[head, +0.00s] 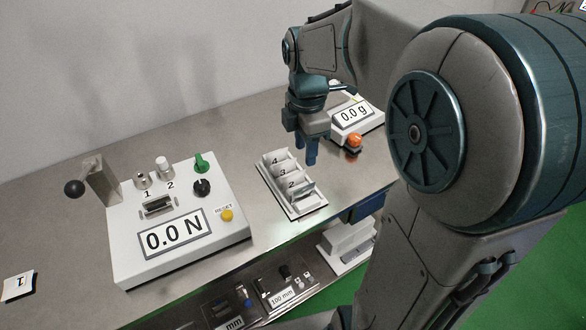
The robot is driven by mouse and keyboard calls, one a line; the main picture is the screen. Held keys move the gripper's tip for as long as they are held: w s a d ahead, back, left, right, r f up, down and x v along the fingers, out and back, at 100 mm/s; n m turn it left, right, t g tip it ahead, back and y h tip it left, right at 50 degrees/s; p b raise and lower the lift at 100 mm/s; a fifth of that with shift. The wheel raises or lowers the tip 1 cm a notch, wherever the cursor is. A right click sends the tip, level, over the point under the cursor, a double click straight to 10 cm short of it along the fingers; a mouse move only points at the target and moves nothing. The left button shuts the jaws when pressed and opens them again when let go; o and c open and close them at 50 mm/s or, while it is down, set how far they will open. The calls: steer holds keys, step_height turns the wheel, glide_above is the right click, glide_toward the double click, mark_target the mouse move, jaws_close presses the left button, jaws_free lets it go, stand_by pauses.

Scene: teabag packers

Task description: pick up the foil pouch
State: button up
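I cannot pick out a foil pouch for certain. A small white packet or card (18,286) with a dark mark lies on the bench at the far left. A white tray (318,209) with numbered slots stands mid-bench. Pale upright pieces show in it, too small to tell whether one is a pouch. My gripper (305,156) points down above the bench just beyond the tray's far right end. Its two blue fingers look apart, with nothing seen between them.
A force tester (125,262) reading 0.0 N, with a black-knobbed lever, stands left of the tray. A scale (372,122) reading 0.0 g and an orange knob (355,141) are right of my gripper. A lower shelf (180,318) holds instruments. My arm hides the right side.

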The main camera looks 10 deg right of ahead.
mark_target(303, 186)
steer(key=shift+n, duration=0.7)
steer(key=f, duration=0.4)
steer(key=f+b, duration=0.1)
steer(key=f, duration=0.4)
steer(key=w+f+b, duration=0.1)
steer(key=f, duration=0.4)
steer(key=shift+f, duration=0.15)
jaws_close()
